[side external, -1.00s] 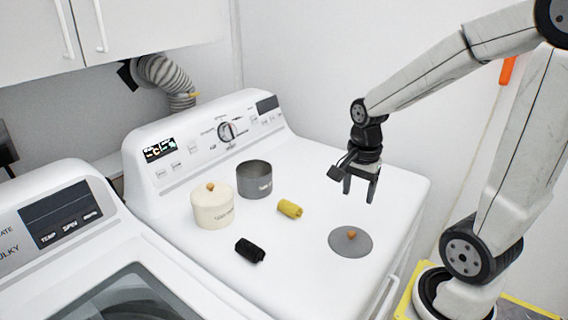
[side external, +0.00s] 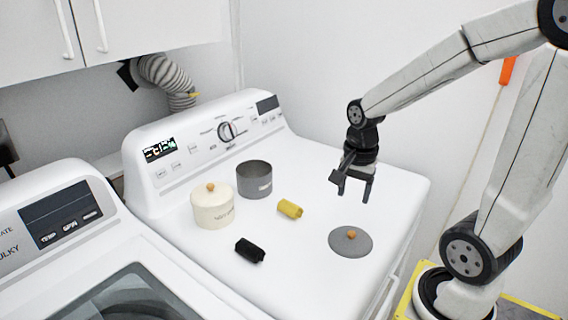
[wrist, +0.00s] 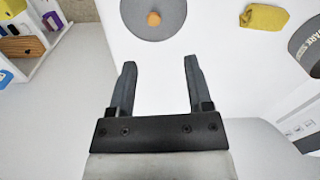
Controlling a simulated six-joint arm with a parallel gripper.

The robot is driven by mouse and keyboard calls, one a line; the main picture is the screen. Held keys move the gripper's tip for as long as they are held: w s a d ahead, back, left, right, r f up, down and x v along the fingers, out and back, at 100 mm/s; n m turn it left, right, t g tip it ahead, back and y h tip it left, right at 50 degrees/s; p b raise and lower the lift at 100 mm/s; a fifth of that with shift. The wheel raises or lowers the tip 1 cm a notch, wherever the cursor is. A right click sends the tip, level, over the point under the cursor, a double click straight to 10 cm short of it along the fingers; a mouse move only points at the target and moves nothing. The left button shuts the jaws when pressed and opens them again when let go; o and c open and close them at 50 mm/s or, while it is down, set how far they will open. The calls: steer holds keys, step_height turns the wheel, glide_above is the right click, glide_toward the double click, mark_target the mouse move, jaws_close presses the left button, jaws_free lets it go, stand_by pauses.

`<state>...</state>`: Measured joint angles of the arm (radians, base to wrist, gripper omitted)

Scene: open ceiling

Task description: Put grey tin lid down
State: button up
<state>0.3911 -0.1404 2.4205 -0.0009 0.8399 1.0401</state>
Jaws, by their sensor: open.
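The grey tin lid (side external: 350,243), a flat disc with an orange-brown knob, lies on the white machine top near its front right. It also shows at the top of the wrist view (wrist: 158,30). My gripper (side external: 355,194) is open and empty, above the machine top and behind the lid, apart from it. In the wrist view both fingers (wrist: 158,68) are spread with nothing between them. The grey tin (side external: 254,180) stands open and lidless near the control panel.
A cream lidded canister (side external: 212,207) stands left of the tin. A yellow rolled cloth (side external: 290,209) and a black rolled item (side external: 249,250) lie on the machine top (side external: 300,265). The control panel (side external: 205,140) rises behind. The surface around the lid is clear.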

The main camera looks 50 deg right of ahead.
steer(key=w+a+f+n, duration=0.1)
steer(key=a+f+n, duration=0.1)
steer(key=n, duration=0.3)
steer(key=w+a+f+n+t, duration=0.1)
steer(key=a+f+n, duration=0.1)
steer(key=a+n, duration=0.2)
steer(key=w+a+f+n+t, duration=0.1)
steer(key=a+f+n, duration=0.1)
steer(key=n, duration=0.4)
steer(key=shift+w+a+f, duration=0.15)
steer(key=shift+w+a, duration=0.05)
steer(key=shift+a, duration=0.6)
steer(key=shift+a+f+n, duration=0.15)
steer(key=shift+a+n, duration=0.15)
steer(key=shift+n, duration=0.4)
